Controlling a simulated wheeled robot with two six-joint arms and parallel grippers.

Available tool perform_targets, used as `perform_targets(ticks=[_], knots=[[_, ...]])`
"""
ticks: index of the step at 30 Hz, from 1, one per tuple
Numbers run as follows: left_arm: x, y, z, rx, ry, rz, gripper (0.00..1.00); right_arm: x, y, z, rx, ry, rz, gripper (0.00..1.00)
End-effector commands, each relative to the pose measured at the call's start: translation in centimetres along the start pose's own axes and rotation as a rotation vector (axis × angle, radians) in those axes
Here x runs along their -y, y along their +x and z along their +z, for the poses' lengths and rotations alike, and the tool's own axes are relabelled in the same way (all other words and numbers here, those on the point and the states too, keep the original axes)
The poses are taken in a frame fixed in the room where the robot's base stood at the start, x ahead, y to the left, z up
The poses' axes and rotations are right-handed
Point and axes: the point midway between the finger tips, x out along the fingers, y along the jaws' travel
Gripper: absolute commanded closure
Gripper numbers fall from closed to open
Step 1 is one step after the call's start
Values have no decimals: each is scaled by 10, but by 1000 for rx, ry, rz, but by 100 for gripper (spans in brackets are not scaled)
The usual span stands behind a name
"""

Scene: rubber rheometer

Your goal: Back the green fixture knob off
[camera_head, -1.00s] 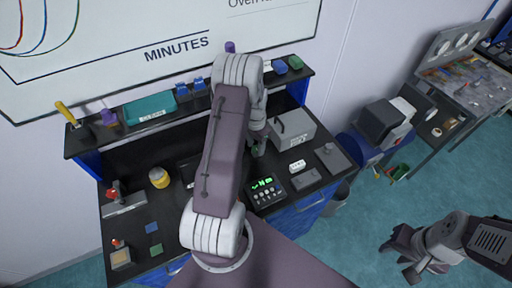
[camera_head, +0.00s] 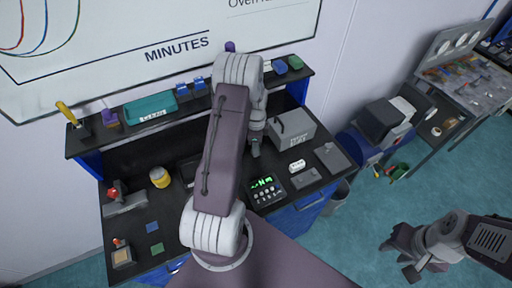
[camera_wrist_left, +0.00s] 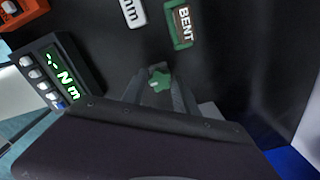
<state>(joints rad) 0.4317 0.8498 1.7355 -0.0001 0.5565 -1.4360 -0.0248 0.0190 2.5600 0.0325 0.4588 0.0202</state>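The green fixture knob (camera_wrist_left: 160,80) is a small star-shaped knob, seen in the left wrist view between the fingertips of my left gripper (camera_wrist_left: 160,88). One finger lies on each side of it; whether they touch it is not clear. In the head view my left gripper (camera_head: 255,147) points down over the bench, left of a grey box, and the knob is hidden there. My right gripper (camera_head: 402,256) is open and empty above the floor at the lower right.
A black meter with green digits (camera_head: 265,190) stands in front of my left gripper. The grey box (camera_head: 292,131) is close on its right. A green-framed "BENT" tag (camera_wrist_left: 180,25) and a white label (camera_wrist_left: 131,12) lie nearby. The shelf (camera_head: 225,106) runs behind.

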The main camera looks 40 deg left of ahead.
Motion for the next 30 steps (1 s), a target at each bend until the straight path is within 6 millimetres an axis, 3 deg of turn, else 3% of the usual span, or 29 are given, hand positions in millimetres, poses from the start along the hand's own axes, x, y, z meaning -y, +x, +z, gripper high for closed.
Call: perform_targets(ticks=[1,3,7,14,23,30], knots=[[0,0,0,0,-1,0,82,0,0,0,0,0,0,64],[0,0,0,0,-1,0,100,0,0,0,0,0,0,64],[0,0,0,0,-47,0,100,0,-1,0,0,0,0,64],[0,0,0,0,-387,0,100,0,-2,0,0,0,0,64],[0,0,0,0,-438,-1,100,0,-3,0,0,0,0,64],[1,0,0,0,-787,-1,100,0,-4,0,0,0,0,64]])
